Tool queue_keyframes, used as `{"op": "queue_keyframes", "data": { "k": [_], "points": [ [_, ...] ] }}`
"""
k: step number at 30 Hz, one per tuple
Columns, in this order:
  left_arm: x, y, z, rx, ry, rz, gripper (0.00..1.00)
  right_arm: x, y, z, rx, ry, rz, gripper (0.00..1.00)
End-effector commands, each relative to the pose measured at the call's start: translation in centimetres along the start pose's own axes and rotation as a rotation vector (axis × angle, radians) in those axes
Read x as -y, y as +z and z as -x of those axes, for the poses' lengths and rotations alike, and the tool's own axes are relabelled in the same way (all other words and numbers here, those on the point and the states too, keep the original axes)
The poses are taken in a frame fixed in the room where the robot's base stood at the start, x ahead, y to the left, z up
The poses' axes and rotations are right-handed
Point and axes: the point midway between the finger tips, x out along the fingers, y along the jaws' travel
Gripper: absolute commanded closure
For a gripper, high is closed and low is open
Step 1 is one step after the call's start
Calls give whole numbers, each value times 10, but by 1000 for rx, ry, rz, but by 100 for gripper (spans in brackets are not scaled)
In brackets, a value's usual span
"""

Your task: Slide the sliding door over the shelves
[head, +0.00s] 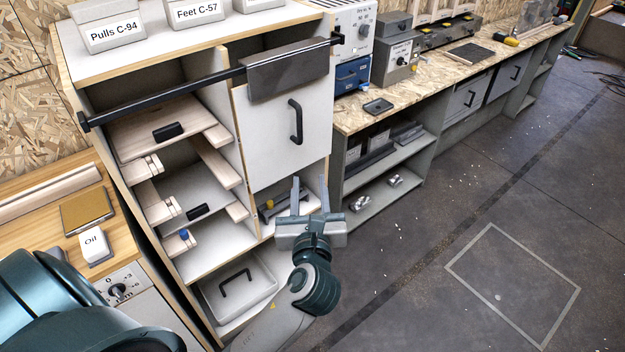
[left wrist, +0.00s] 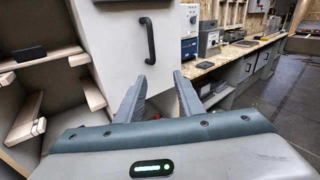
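The sliding door (head: 270,140) is a pale panel with a black vertical bar handle (head: 295,121). It hangs by a dark grey plate (head: 288,70) from a black rail (head: 190,83) and covers the upper right half of the cabinet. The open shelves (head: 190,185) on the left half are uncovered. My left gripper (head: 310,184) is open and empty, just below the door and its handle. The left wrist view shows its two fingers (left wrist: 159,82) apart, with the door (left wrist: 115,45) and handle (left wrist: 148,40) beyond them. My right gripper is not in view.
Labelled bins (head: 113,30) stand on the cabinet top. A white bin (head: 237,285) sits at the bottom. A workbench (head: 440,75) with equipment runs to the right. The floor (head: 430,220) at right is mostly clear.

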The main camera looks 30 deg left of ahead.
Motion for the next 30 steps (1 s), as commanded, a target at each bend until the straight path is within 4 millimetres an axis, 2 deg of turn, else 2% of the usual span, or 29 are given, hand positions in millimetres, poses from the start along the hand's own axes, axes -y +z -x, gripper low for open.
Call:
{"op": "queue_keyframes", "data": {
  "k": [1,3,7,22,30],
  "points": [
    [-5,14,4,21,12,-14,66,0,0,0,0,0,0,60],
    [-10,27,7,41,27,-35,66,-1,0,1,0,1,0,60],
    [-16,40,11,60,44,-56,66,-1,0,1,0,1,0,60],
    [-17,42,9,62,46,-61,66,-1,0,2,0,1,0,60],
    [-18,44,-13,64,46,-62,66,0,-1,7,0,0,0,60]
  ]
}}
